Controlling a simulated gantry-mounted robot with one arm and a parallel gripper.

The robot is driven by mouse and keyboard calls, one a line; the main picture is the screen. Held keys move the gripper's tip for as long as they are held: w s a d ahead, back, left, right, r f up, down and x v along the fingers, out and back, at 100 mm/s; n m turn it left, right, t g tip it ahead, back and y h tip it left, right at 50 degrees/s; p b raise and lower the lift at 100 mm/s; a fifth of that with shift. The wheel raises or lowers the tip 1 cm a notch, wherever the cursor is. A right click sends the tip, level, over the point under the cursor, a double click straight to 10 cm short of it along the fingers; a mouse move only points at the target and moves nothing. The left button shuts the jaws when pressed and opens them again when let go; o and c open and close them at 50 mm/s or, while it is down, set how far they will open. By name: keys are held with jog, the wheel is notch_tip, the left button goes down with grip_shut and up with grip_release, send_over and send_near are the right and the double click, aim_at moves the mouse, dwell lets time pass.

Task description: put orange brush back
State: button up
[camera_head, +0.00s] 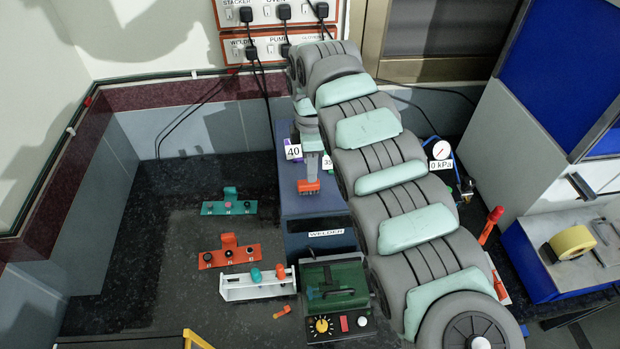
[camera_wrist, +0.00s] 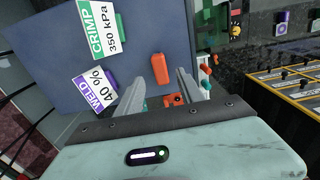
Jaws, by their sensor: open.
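An orange block-like piece, which looks like the orange brush (camera_head: 308,187), is at the tips of my gripper (camera_head: 311,170), over the blue-grey box. In the wrist view the orange piece (camera_wrist: 160,68) shows between and just beyond the two open fingers (camera_wrist: 162,80). I cannot tell whether it touches the box or a finger. A white rack (camera_head: 258,288) stands left of the green welder unit, with a teal and an orange piece at its top. A small orange piece (camera_head: 282,312) lies on the dark bench in front of the rack.
The blue-grey box (camera_head: 300,208) carries a WELD label (camera_wrist: 93,90) and a CRIMP label (camera_wrist: 102,30). An orange holder (camera_head: 229,251) and a teal holder (camera_head: 229,208) lie on the bench to the left. The green welder unit (camera_head: 335,285) is in front. The far-left bench is clear.

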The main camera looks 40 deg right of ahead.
jog(key=shift+r, duration=2.35)
jog(key=shift+w+r, duration=0.1)
